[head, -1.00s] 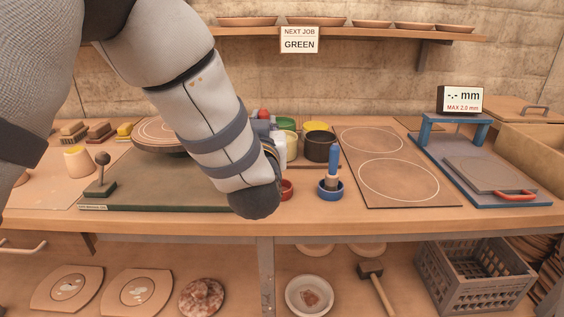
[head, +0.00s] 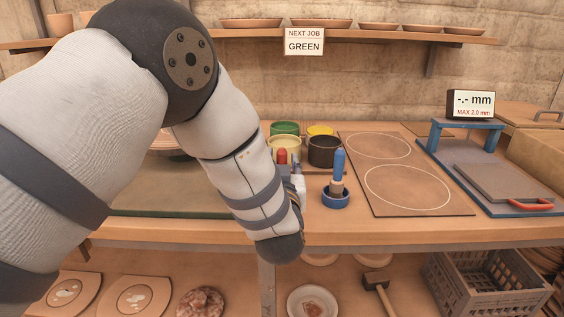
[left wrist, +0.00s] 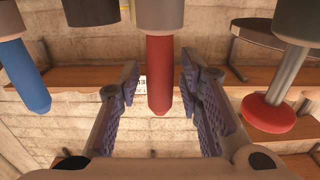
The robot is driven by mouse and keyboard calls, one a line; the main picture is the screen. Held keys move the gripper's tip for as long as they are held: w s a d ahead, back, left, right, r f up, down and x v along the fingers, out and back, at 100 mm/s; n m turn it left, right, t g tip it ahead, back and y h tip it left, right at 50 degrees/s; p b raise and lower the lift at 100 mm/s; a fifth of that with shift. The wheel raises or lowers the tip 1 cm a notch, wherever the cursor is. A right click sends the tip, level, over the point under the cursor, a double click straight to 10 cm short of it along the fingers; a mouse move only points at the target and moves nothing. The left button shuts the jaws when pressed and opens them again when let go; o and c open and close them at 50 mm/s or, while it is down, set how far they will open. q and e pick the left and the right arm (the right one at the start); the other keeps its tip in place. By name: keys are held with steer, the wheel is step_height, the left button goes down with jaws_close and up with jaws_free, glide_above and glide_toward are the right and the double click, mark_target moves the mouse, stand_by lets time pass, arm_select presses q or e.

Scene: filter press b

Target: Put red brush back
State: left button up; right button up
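The red brush's handle (left wrist: 160,75) stands in the middle of the left wrist view, between the two fingers of my left gripper (left wrist: 160,80). A gap shows on each side of it, so the fingers are open and not closed on it. A red handle end also shows in the head view (head: 281,156), just beyond my left forearm, in front of the cream pot. My left gripper (head: 297,180) is mostly hidden there behind the forearm. The brush's lower end is hidden. My right gripper is not in view.
A blue brush (head: 339,165) stands in a blue cup (head: 335,199) just right of the gripper; its handle shows in the wrist view (left wrist: 25,80). A dark pot (head: 324,152) is behind. A red disc on a grey rod (left wrist: 268,113) is at the wrist view's right.

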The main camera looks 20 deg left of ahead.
arm_select(q)
steer(key=shift+r, duration=0.1)
